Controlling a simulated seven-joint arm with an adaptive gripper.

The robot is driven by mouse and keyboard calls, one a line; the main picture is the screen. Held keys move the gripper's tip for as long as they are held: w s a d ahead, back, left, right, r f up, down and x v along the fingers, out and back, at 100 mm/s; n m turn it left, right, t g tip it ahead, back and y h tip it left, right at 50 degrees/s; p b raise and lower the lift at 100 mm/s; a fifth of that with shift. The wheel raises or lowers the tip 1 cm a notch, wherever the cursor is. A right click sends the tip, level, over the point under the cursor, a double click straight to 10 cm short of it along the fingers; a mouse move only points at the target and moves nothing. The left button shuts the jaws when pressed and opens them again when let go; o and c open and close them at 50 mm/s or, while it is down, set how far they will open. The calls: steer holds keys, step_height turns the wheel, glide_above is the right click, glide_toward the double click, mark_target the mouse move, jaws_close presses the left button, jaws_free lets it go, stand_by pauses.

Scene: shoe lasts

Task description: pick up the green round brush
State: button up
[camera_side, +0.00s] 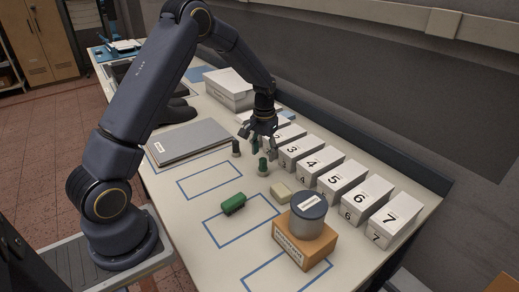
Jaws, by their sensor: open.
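The green round brush (263,167) appears to be the small upright piece with a dark green top and a pale round base, standing on the table. My gripper (260,143) points down, open and empty, just above and slightly behind it in the picture. A small gap seems to show between the fingers and the brush top, but I cannot tell the exact distance. A second green piece, an oblong block (233,204), lies to the front left.
A dark upright piece (236,148) stands close left of my gripper. A cream block (281,192) lies in front. Numbered white boxes (343,177) line the right side. A grey tin (307,216) sits on an orange box (303,246). A grey folder (188,142) lies left.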

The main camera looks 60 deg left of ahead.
mark_target(263, 158)
steer(key=f, duration=0.4)
steer(key=shift+w+a+f, duration=0.15)
steer(key=shift+a+f, duration=0.1)
steer(key=shift+c, duration=0.3)
jaws_close()
